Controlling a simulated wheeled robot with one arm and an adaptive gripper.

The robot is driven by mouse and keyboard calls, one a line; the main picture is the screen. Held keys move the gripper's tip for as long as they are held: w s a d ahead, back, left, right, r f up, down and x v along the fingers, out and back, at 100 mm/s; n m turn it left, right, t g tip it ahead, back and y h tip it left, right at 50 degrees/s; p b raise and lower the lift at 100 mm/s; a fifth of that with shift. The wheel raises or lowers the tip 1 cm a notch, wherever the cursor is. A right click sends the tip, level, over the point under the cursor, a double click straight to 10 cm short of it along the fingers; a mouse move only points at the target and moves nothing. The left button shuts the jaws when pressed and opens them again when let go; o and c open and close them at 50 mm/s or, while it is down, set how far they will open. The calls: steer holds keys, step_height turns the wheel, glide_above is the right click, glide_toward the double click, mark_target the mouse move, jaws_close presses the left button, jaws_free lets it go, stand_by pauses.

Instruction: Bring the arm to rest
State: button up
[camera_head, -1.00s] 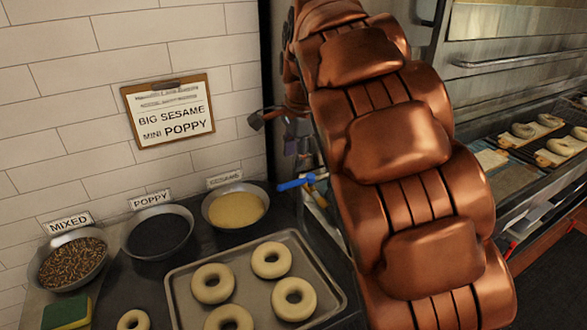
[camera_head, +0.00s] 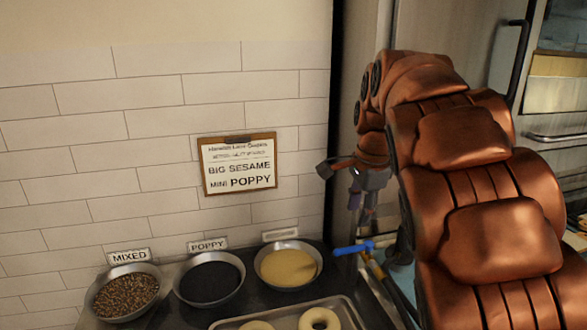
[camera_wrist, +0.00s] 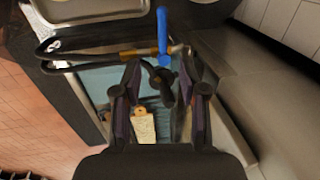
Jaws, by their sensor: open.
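My copper-coloured arm (camera_head: 480,180) rises at the right of the head view and bends over at the top. My gripper (camera_head: 362,212) hangs from its end, pointing down, in front of the dark edge beside the tiled wall. In the wrist view my gripper (camera_wrist: 161,70) has its two dark fingers spread apart. I see nothing held between them. Below the fingers are a blue-handled tool (camera_wrist: 162,38) and a light blue surface with a pale block-like item (camera_wrist: 143,125). The blue handle also shows below my gripper in the head view (camera_head: 352,248).
Bowls of mixed topping (camera_head: 126,293), poppy (camera_head: 209,282) and yellowish seeds (camera_head: 288,265) stand along the wall. A tray (camera_head: 345,305) with bagels is at the bottom edge. An order sign (camera_head: 238,164) hangs on the tiles. Metal equipment (camera_head: 560,125) stands at the right.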

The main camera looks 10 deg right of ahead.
steer(key=s+a+f+n+g, duration=0.1)
steer(key=s+f+n, duration=0.4)
steer(key=s, duration=0.6)
steer(key=s+a+f+n+g, duration=0.1)
steer(key=s+f+n, duration=0.5)
steer(key=s, duration=0.6)
steer(key=s+a+f+n+g, duration=0.1)
steer(key=s+f+n, duration=0.4)
steer(key=s, duration=0.6)
steer(key=shift+s+a+f+g, duration=0.2)
steer(key=shift+s+f+g, duration=0.2)
steer(key=shift+f+g, duration=0.1)
